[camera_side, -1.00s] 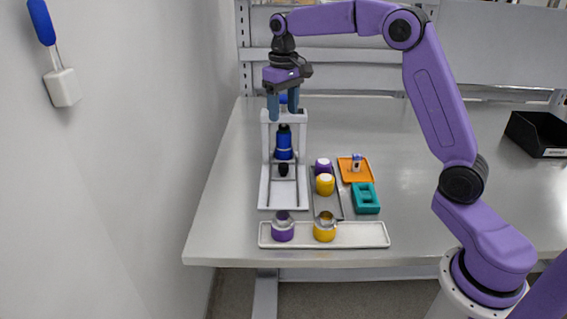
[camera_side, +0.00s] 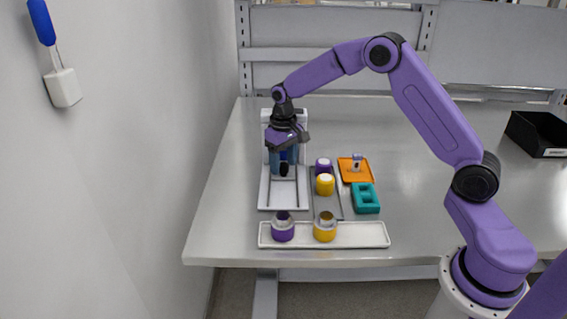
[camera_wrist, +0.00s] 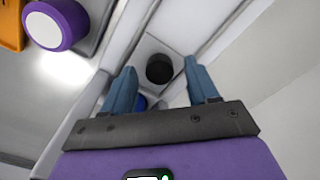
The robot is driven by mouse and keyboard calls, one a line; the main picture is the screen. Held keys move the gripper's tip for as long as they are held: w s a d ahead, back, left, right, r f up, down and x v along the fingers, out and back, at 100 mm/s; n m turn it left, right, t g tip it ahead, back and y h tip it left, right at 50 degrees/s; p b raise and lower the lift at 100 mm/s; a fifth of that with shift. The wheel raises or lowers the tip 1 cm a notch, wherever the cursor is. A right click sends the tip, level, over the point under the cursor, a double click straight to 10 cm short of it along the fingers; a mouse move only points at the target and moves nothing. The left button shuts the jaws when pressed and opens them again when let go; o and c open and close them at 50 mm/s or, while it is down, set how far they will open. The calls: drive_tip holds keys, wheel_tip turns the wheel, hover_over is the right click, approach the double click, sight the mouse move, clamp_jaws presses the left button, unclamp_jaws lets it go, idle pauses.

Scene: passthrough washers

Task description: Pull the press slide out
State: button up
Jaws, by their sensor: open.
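The press (camera_side: 264,190) is a white frame with a flat base on the left part of the table. Its slide has a black round knob (camera_side: 284,170), which also shows in the wrist view (camera_wrist: 160,69) on a pale slide plate. My gripper (camera_side: 283,172) points down low over the press, its two blue fingers apart. In the wrist view the fingertips stand on either side of the knob, with gaps visible. Whether they are level with the knob's height I cannot tell. The press's blue part is mostly hidden behind my gripper.
Right of the press, a grey tray (camera_side: 331,208) holds a purple and a yellow-capped piece. An orange tray (camera_side: 345,177) and a teal block (camera_side: 366,208) lie beyond it. In front, a white tray (camera_side: 360,236) holds a purple and a yellow jar.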

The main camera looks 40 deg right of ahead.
drive_tip(key=shift+f, duration=0.4)
clamp_jaws()
drive_tip(key=s+a, duration=0.8)
drive_tip(key=shift+a, duration=0.1)
drive_tip(key=shift+s, duration=0.1)
unclamp_jaws()
wheel_tip(320, 180, up, 18)
drive_tip(key=shift+f, duration=0.25)
idle(0.4)
